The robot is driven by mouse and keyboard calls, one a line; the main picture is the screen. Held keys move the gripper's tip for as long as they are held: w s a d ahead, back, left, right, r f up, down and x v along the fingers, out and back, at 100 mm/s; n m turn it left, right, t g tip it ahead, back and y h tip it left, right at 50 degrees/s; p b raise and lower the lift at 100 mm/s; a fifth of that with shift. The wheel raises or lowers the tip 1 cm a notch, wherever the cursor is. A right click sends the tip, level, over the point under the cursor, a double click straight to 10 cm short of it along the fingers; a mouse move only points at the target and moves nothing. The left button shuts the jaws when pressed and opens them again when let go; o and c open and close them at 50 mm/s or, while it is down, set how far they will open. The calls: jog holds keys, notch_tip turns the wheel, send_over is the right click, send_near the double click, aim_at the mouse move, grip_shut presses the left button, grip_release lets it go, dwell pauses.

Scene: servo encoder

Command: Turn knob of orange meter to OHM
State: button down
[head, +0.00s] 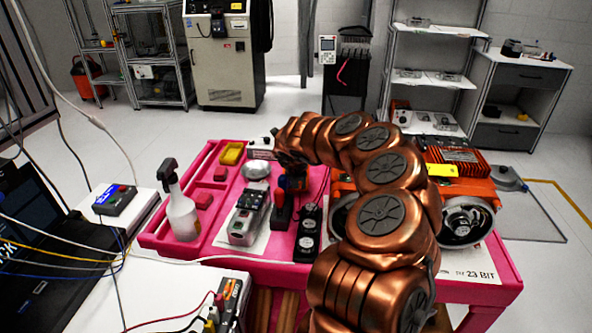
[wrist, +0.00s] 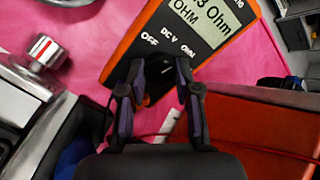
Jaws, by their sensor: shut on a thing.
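The orange meter (wrist: 133,39) lies tilted on the pink surface in the wrist view. Its display (wrist: 203,21) reads OHM with a value ending in "3 Ohm", partly cut off at the top. The labels OFF, DC V and one like OHM sit on its dark face below the display. My gripper (wrist: 160,72) is over the dial area, with one finger on each side of the dark knob, shut on it. The knob is mostly hidden, so its pointer cannot be read.
The pink cart (head: 225,252) holds a white spray bottle (head: 181,213), a grey device (head: 246,219), black power strip (head: 307,232) and red-orange equipment (head: 466,188) with round speakers. In the wrist view, metal hardware (wrist: 40,60) is left and a red box (wrist: 255,125) right.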

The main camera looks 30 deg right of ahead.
jog(key=shift+m, duration=0.5)
jog(key=c, duration=0.8)
grip_release()
jog(key=v, duration=1.2)
